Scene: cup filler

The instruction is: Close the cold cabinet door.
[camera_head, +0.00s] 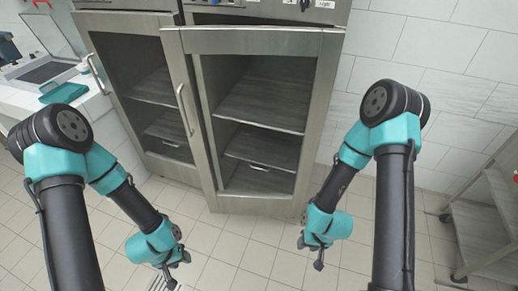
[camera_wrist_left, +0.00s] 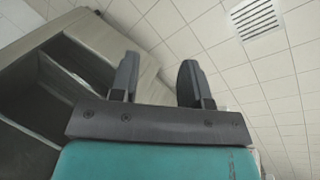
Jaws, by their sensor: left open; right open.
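The steel cold cabinet has two glass doors. Its right door (camera_head: 202,120) stands ajar, its top edge out from the cabinet body (camera_head: 228,12), with a vertical handle (camera_head: 184,110) on its left side. The left door (camera_head: 110,60) looks shut and has its handle (camera_head: 95,75) on the left. My left gripper (camera_head: 175,268) hangs low over the floor, in front of the cabinet and apart from it. In the left wrist view its fingers (camera_wrist_left: 160,82) are apart and empty. My right gripper (camera_head: 318,257) is open and empty, low at the right door's lower right, apart from it.
A white counter (camera_head: 80,100) with a teal object (camera_head: 63,93) stands at left. A metal shelf cart (camera_head: 485,225) stands at right. The tiled floor (camera_head: 232,255) before the cabinet is clear. A floor grate (camera_wrist_left: 257,18) shows in the left wrist view.

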